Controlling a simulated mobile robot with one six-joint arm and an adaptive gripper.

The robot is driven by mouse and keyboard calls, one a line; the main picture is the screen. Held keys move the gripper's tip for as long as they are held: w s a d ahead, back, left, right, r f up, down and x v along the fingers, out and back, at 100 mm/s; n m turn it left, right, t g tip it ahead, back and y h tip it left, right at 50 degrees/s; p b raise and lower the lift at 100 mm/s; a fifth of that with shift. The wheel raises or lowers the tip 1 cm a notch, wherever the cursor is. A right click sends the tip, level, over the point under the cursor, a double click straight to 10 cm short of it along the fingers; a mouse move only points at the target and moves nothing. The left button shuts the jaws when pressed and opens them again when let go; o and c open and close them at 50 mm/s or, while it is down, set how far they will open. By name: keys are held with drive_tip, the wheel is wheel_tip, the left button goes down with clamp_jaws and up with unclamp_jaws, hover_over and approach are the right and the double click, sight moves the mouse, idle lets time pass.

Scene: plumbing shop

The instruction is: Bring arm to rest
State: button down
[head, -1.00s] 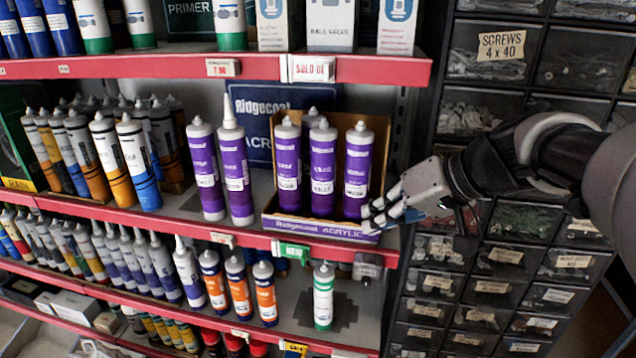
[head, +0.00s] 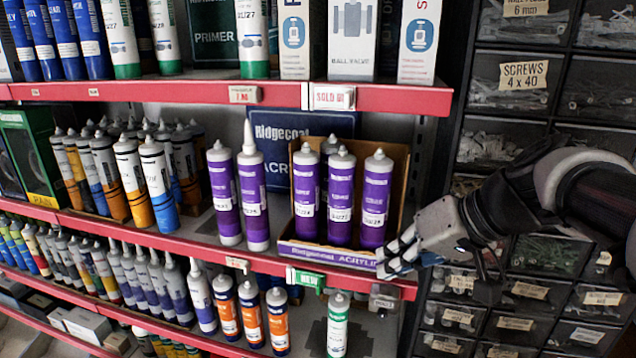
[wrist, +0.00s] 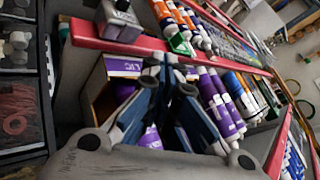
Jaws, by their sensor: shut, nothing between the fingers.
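My gripper (head: 393,258) is at the right in the head view, in front of the right end of the middle shelf. Its fingers are closed together and hold nothing. The fingertips are at the front right corner of a cardboard display box (head: 335,253) of purple cartridges (head: 375,200); I cannot tell whether they touch it. In the wrist view the closed blue-grey fingers (wrist: 160,75) point toward the shelf and cover part of the box (wrist: 97,98). My arm reaches in from the right edge of the head view.
Two purple cartridges (head: 254,195) stand left of the box. White-and-orange cartridges (head: 250,312) and a green-banded one (head: 338,325) stand on the shelf below. A dark drawer cabinet (head: 505,75) is behind my arm. The red upper shelf edge (head: 230,92) runs above.

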drive_tip(key=s+f+h+b, duration=0.2)
drive_tip(key=s+f+b, duration=0.4)
drive_tip(key=f, duration=0.4)
drive_tip(key=s+f+h+b, duration=0.2)
drive_tip(key=s+f+b, duration=0.4)
drive_tip(key=f, duration=0.5)
drive_tip(key=s+f+g+h+b, duration=0.1)
drive_tip(key=s+f+h+b, duration=0.1)
drive_tip(key=s+f+b, duration=0.5)
wheel_tip(320, 180, down, 4)
drive_tip(key=shift+s+d+r, duration=0.1)
drive_tip(key=shift+s+d, duration=0.05)
drive_tip(key=shift+s, duration=0.25)
